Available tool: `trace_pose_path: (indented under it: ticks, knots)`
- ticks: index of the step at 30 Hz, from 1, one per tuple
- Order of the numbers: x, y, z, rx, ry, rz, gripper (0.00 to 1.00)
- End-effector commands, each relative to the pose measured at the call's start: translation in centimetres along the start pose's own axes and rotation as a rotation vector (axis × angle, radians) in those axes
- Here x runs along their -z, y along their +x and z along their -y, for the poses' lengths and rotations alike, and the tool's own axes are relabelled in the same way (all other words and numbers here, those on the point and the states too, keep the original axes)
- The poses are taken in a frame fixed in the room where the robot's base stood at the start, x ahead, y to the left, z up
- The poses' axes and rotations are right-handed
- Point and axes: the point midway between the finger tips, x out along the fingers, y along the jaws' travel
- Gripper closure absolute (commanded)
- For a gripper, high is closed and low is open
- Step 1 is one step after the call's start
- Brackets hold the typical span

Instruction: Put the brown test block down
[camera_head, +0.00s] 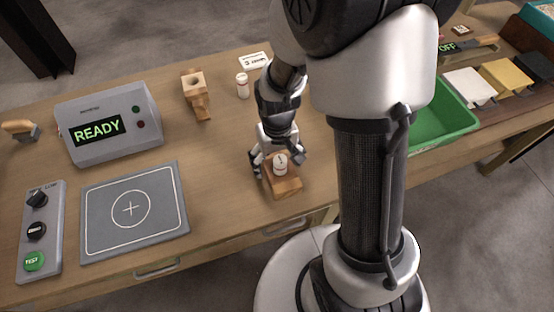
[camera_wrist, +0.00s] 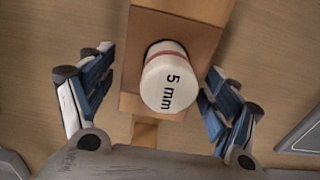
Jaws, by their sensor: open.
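A brown wooden block (camera_head: 286,186) sits near the front edge of the table. A white cylinder (camera_head: 281,162) marked "5 mm" stands on it or in it; the wrist view shows the cylinder (camera_wrist: 168,80) end-on against the brown face of the block (camera_wrist: 180,38). My gripper (camera_head: 277,160) is over the block and points down. In the wrist view, its open fingers (camera_wrist: 160,97) are on either side of the block and cylinder, with gaps to both. The block's underside is hidden.
A grey pad (camera_head: 100,237) with a circle and cross lies left. A READY display box (camera_head: 115,150), a button panel (camera_head: 52,210), a wooden piece with a hole (camera_head: 197,92) and a small white cylinder (camera_head: 243,86) stand around. A green bin (camera_head: 440,135) is right, behind my arm.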

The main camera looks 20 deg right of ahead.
Motion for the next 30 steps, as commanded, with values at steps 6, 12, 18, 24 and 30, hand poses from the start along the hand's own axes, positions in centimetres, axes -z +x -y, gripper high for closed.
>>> trace_pose_path:
  ticks: [6, 12, 18, 24, 30]
  knots:
    - [0.1, -2.7, 0.0, 0.000, 0.000, -0.004, 0.19]
    - [0.1, -7.3, 0.0, 0.000, 0.000, -0.005, 0.19]
    - [0.1, -10.8, 0.0, 0.000, 0.000, -0.004, 0.19]
    - [-0.1, -12.6, 0.0, 0.000, 0.000, -0.006, 0.19]
    - [-1.6, -17.3, 0.0, 0.000, 0.000, -0.088, 0.19]
